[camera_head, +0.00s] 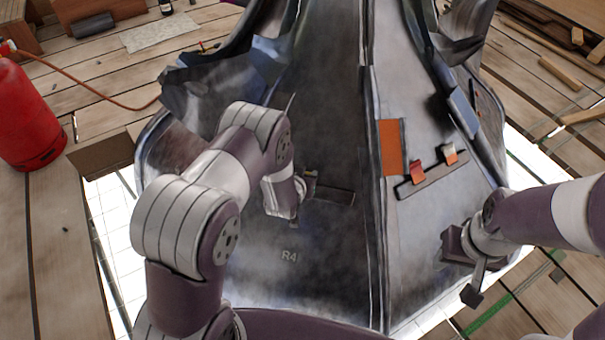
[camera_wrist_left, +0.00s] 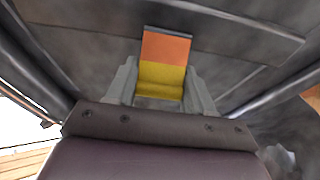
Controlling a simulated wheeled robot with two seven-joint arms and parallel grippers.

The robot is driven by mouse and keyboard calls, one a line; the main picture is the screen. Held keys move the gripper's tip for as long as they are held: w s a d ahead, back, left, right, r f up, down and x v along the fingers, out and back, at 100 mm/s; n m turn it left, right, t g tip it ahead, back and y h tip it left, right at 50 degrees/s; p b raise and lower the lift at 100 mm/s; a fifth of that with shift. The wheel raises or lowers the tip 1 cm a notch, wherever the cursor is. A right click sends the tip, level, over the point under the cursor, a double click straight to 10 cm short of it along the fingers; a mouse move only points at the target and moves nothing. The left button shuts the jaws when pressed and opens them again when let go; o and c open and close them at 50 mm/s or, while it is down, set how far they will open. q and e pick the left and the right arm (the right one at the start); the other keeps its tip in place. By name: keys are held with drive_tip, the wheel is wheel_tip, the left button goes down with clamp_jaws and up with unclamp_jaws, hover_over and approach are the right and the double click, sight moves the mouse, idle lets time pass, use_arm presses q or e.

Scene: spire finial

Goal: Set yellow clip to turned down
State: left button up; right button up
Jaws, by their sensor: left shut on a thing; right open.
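The yellow clip (camera_wrist_left: 161,80) shows in the left wrist view, with an orange upper part above its yellow lower part, in front of a dark strip on the spire face. My left gripper (camera_wrist_left: 160,92) has its fingers at either side of the clip and is shut on it. In the head view my left gripper (camera_head: 306,186) is at the dark strip (camera_head: 335,195) on the front face; the clip is hidden there by my wrist. My right gripper (camera_head: 464,270) is open and empty, near the lower right face.
A red cylinder (camera_head: 27,115) with a hose stands at left on planks. Loose timber (camera_head: 560,73) lies at right.

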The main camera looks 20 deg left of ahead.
use_arm(q)
drive_tip(key=o, duration=1)
drive_tip(key=p+v, duration=0.6)
drive_tip(key=v, duration=0.6)
drive_tip(key=shift+s+r+p, duration=0.1)
drive_tip(key=shift+s+p, duration=0.2)
drive_tip(key=shift+p, duration=0.05)
